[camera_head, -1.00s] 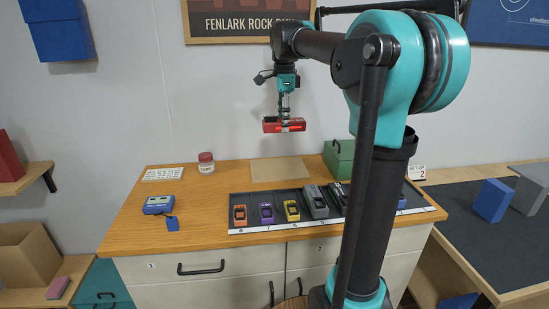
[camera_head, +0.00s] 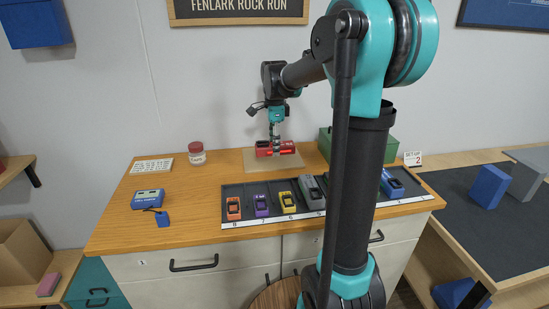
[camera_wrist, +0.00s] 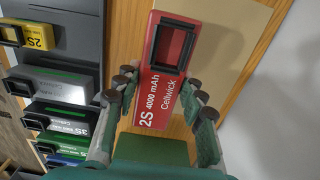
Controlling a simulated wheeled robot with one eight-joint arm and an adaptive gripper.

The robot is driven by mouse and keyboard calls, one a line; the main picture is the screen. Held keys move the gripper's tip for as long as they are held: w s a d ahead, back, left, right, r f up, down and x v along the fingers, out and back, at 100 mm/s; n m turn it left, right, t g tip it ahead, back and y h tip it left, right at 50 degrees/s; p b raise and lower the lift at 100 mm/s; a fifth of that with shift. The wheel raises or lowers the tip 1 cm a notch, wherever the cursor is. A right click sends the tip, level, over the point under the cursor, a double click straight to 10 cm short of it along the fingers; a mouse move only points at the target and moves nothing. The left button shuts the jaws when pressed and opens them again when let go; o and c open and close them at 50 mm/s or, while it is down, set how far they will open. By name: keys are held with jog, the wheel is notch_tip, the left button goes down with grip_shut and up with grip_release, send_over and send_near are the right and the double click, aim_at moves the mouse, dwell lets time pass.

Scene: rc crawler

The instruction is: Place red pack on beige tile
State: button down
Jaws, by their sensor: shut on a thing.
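The red pack (camera_head: 266,150), labelled "2S 4000 mAh Cellwick", is held between the fingers of my gripper (camera_head: 275,143). The wrist view shows the red pack (camera_wrist: 160,95) lengthwise between the fingertips of my gripper (camera_wrist: 163,97), with its dark-framed end pointing away. The beige tile (camera_head: 288,163) lies flat at the back of the wooden counter, under the pack. In the wrist view the tile (camera_wrist: 232,40) shows beside and behind the pack. I cannot tell whether the pack touches the tile or hangs just above it.
A dark slotted tray (camera_head: 236,192) with several coloured packs stands in front of the tile. A green box (camera_head: 325,146) stands close on its right, and a red-lidded jar (camera_head: 196,154) stands to its left. A blue device (camera_head: 147,199) lies at the counter's left.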

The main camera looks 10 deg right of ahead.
aim_at(275, 165)
jog(key=shift+f, duration=2.45)
jog(key=shift+f, duration=0.1)
jog(key=c, duration=0.9)
grip_release()
notch_tip(275, 165, up, 12)
jog(key=shift+r, duration=0.1)
